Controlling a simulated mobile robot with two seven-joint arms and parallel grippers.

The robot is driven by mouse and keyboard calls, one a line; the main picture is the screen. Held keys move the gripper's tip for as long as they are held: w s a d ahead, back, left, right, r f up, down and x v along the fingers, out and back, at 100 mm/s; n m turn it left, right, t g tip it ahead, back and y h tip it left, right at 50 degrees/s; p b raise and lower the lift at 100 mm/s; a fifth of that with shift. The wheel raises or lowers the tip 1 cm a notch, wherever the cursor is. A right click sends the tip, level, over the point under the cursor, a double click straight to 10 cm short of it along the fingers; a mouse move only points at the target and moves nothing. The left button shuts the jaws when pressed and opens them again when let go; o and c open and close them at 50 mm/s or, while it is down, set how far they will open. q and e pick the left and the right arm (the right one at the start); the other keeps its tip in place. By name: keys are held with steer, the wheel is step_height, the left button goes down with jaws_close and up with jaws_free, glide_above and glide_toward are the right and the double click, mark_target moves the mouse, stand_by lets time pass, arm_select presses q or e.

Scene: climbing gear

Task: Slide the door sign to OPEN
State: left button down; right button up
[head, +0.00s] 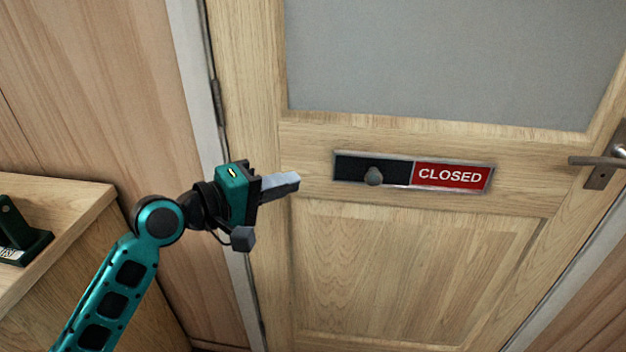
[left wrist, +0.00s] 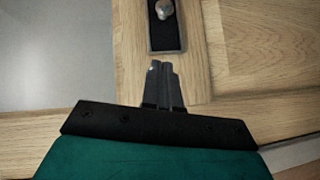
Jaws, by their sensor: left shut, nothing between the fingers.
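The door sign (head: 453,177) is a wide metal-framed plate on the wooden door's middle rail. Its right part is red and reads CLOSED; its left part is a black panel. A round grey knob (head: 374,176) stands out from the black part, near its middle. My left gripper (head: 297,182) is shut and empty, a little left of the sign's left end and apart from it. In the left wrist view the shut fingers (left wrist: 160,68) point at the end of the black panel (left wrist: 165,40), with the knob (left wrist: 164,9) beyond at the top edge. My right gripper is not in view.
The door (head: 420,270) has a grey pane (head: 450,60) above the sign and a metal lever handle (head: 597,161) at the right. A wooden counter (head: 60,190) with a dark green device (head: 20,238) stands at the left. The space in front of the sign is clear.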

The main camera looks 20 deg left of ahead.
arm_select(q)
glide_toward(349, 178)
step_height(349, 178, up, 3)
steer(key=w+d, duration=0.2)
steer(key=w, duration=0.1)
steer(key=d, duration=0.1)
steer(key=w+d+f, duration=0.1)
steer(key=shift+d+f, duration=0.1)
steer(key=shift+d, duration=0.25)
steer(key=shift+w+d+f+b, duration=0.15)
steer(key=shift+d+b, duration=0.15)
steer(key=shift+d, duration=0.15)
steer(key=shift+d, duration=0.15)
